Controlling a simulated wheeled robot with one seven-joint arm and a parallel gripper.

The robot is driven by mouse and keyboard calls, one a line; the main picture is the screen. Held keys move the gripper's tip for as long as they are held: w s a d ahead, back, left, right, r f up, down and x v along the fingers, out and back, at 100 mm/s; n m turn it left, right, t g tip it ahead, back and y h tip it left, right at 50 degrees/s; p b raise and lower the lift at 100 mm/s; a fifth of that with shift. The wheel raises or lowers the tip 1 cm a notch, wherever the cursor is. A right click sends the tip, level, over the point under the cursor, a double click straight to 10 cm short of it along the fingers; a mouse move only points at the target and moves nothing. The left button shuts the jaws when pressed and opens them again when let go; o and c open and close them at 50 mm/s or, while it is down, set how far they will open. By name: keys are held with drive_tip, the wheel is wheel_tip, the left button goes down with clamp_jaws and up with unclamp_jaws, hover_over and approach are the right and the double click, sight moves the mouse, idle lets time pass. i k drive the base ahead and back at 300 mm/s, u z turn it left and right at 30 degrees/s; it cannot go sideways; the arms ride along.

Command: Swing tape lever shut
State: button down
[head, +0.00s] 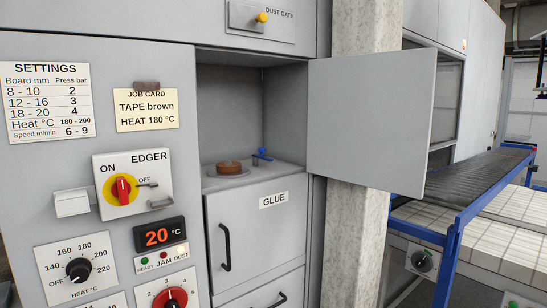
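A small blue lever (262,155) stands at the back right of the shelf inside an open cabinet compartment. Its angle is too small to read, so I cannot tell whether it is open or shut. A brown tape roll (230,168) lies flat on the same shelf, just left of the lever. The grey compartment door (372,122) is swung wide open to the right. My gripper is not in view.
Below the shelf is a closed GLUE door (262,235) with a black handle (225,247). The red EDGER switch (123,189) and the display reading 20 °C (158,235) are at left. A blue-framed conveyor (458,215) is at right. The compartment's front is clear.

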sight(261, 149)
drive_tip(key=z, duration=0.2)
drive_tip(key=i, duration=1.2)
drive_tip(key=u, duration=0.3)
